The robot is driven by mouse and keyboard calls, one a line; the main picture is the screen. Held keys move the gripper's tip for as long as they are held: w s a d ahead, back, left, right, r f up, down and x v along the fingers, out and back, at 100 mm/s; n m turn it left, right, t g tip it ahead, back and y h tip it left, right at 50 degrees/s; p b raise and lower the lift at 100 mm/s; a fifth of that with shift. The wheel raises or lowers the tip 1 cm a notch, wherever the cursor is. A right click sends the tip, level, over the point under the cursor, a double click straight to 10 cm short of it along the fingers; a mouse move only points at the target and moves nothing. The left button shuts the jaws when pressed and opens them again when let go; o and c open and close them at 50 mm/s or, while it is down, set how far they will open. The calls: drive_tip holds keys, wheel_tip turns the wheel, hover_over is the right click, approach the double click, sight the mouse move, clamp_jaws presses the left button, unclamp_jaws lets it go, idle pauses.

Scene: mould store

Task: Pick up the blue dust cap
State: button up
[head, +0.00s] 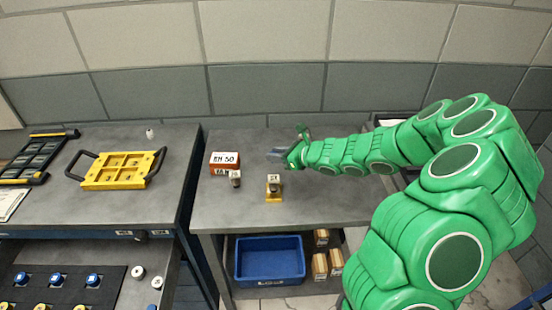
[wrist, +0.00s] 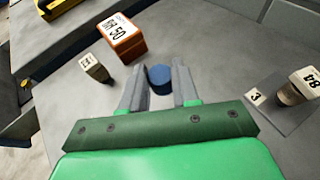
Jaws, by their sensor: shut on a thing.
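The blue dust cap (wrist: 160,78) is a small, dark blue round piece in the wrist view. It sits between the two grey fingers of my gripper (wrist: 158,80), which is shut on it. Grey tabletop shows around the cap; I cannot tell whether it still touches the table. In the head view my gripper (head: 290,156) is over the middle table's back part, and I cannot make out the cap there.
An orange box with a white label (head: 224,162) and two small labelled pieces (head: 235,179) (head: 273,184) stand nearby on the table. Below is a blue bin (head: 270,279). A yellow tray (head: 123,170) lies on the left table. Blue-topped pieces (head: 93,280) stand lower left.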

drive_tip(key=s+d+r, duration=0.2)
drive_tip(key=s+r, duration=0.5)
drive_tip(key=s, duration=0.4)
drive_tip(key=shift+s+r, duration=0.2)
drive_tip(key=shift+s, duration=0.1)
